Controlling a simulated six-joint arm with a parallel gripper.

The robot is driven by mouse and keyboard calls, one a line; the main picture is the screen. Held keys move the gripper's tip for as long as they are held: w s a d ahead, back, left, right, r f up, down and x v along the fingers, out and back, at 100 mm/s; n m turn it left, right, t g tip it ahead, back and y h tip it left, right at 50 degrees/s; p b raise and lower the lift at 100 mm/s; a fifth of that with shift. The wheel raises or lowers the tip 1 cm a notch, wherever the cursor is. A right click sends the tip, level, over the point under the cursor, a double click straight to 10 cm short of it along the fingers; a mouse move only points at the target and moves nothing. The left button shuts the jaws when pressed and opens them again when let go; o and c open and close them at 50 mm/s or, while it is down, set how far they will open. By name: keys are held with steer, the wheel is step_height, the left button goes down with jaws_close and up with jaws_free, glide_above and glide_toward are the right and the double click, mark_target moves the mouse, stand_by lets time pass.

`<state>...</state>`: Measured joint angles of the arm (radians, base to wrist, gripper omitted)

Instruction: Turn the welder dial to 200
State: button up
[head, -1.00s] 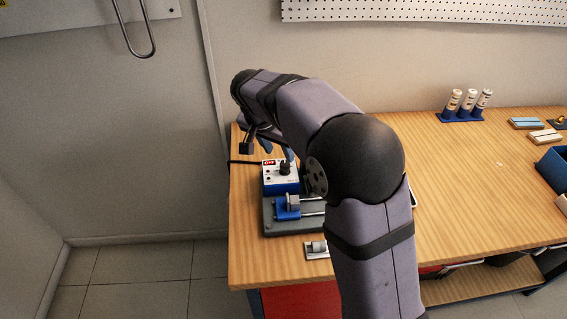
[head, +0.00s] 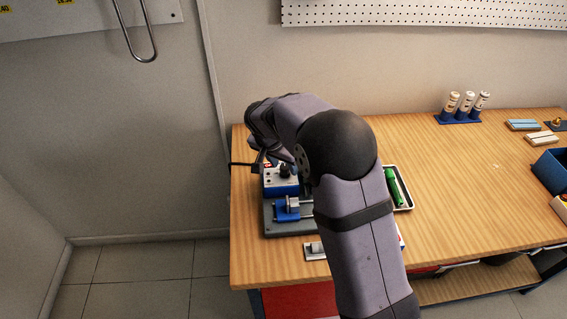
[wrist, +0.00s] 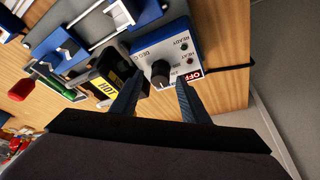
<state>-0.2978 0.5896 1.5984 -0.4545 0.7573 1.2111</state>
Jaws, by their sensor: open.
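The welder's control box (wrist: 188,55) is blue with a white top panel. It also shows in the head view (head: 282,190), partly behind my arm. Its black dial (wrist: 160,70) stands on the panel, with small print around it that is too small to read for a setting. A red "OFF" display (wrist: 195,75) sits beside the dial. My gripper (wrist: 160,82) is open, its two fingers on either side of the dial in the wrist view. Whether they touch it or are level with it I cannot tell. In the head view my arm mostly hides the fingers.
A yellow "HOT" label (wrist: 107,87) marks a black part near the left finger. A blue clamp fixture (head: 291,207) stands in front of the box. A tray with a green tool (head: 393,187) lies right of my arm. The bench's right middle (head: 465,180) is clear.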

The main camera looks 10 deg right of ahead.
jaws_close()
steer(key=c, duration=1)
jaws_free()
